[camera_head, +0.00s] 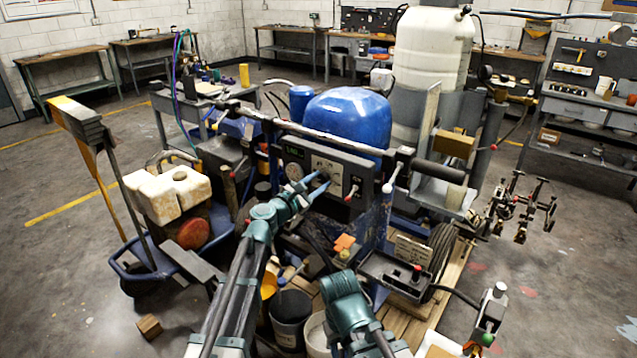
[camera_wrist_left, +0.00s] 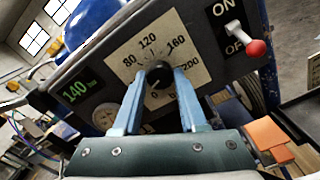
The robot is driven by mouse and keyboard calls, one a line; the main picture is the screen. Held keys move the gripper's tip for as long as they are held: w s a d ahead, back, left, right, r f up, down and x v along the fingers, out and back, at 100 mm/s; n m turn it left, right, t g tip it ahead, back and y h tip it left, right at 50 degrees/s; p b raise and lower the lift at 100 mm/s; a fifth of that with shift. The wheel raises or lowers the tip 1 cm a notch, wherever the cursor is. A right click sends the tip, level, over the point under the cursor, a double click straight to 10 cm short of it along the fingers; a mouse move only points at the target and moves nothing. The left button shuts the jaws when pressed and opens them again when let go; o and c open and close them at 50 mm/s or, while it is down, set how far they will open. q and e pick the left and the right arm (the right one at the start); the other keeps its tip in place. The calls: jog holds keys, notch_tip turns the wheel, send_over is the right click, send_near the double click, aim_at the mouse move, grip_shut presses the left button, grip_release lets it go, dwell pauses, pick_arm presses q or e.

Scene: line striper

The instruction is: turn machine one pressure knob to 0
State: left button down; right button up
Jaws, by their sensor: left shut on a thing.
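The machine's pressure knob (camera_wrist_left: 160,76) is black and round, in the middle of a pale dial (camera_wrist_left: 185,42) with printed numbers such as 80, 120, 160 and 200. My left gripper (camera_head: 322,186) reaches the front panel (camera_head: 330,165). In the left wrist view, its two blue fingers stand on either side of the knob and are shut on it. The fingers hide part of the knob and the dial's lower marks. A green display (camera_wrist_left: 75,92) left of the dial reads 140. A teal part of my right arm shows low in the head view; its fingers cannot be made out.
A red-tipped switch lever (camera_wrist_left: 256,47) sits right of the dial beside ON/OFF lettering. An orange block (camera_wrist_left: 268,133) shows lower right. Buckets (camera_head: 290,305) stand below the panel, and a blue tank (camera_head: 348,115) sits behind it.

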pick_arm(q)
jog(key=n, duration=0.5)
jog(key=shift+n, duration=0.4)
dwell(0.4)
jog(key=shift+c, duration=2.2)
grip_release()
jog(key=v, duration=1.4)
